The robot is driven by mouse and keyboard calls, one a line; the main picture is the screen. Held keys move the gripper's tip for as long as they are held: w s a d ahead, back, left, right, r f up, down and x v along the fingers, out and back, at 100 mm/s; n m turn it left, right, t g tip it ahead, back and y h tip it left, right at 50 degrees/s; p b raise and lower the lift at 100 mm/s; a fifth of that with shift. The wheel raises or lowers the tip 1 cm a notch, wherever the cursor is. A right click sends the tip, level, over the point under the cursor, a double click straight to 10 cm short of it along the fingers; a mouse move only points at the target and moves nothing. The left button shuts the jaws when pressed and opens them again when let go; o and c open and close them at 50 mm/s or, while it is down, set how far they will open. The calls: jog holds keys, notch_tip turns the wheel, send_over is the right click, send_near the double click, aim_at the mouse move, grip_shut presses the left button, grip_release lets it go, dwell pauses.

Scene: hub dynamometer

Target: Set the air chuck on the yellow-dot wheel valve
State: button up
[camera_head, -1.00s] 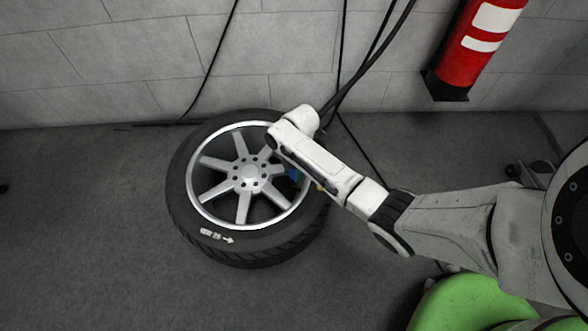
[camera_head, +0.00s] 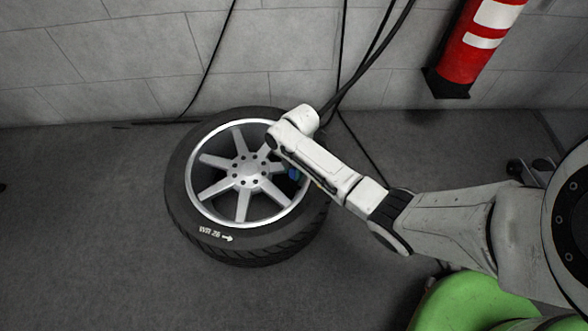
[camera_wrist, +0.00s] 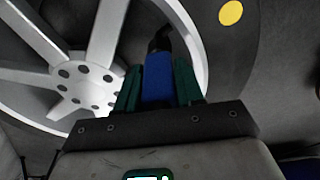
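The wheel (camera_head: 247,187), a black tire with a silver multi-spoke rim, lies flat on the floor, left of my arm. In the wrist view a yellow dot (camera_wrist: 231,13) shows on the tire sidewall (camera_wrist: 232,60) near the top, right of the rim edge. My gripper (camera_wrist: 158,75) has its green fingers on both sides of the blue air chuck (camera_wrist: 158,80), shut on it. The chuck's dark tip reaches over the silver rim (camera_wrist: 190,40). A bit of blue also shows in the head view (camera_head: 294,174). The valve itself cannot be made out.
A grey block wall (camera_head: 110,60) stands behind the wheel, with dark hoses (camera_head: 365,75) hanging in front of it.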

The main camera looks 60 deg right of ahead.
jog(key=shift+o, duration=0.7)
jog(key=r+p, duration=0.3)
jog(key=d+r+p, duration=0.1)
jog(key=r+p, duration=0.7)
jog(key=shift+s+d, duration=0.1)
jog(key=shift+d, duration=0.05)
dwell(0.7)
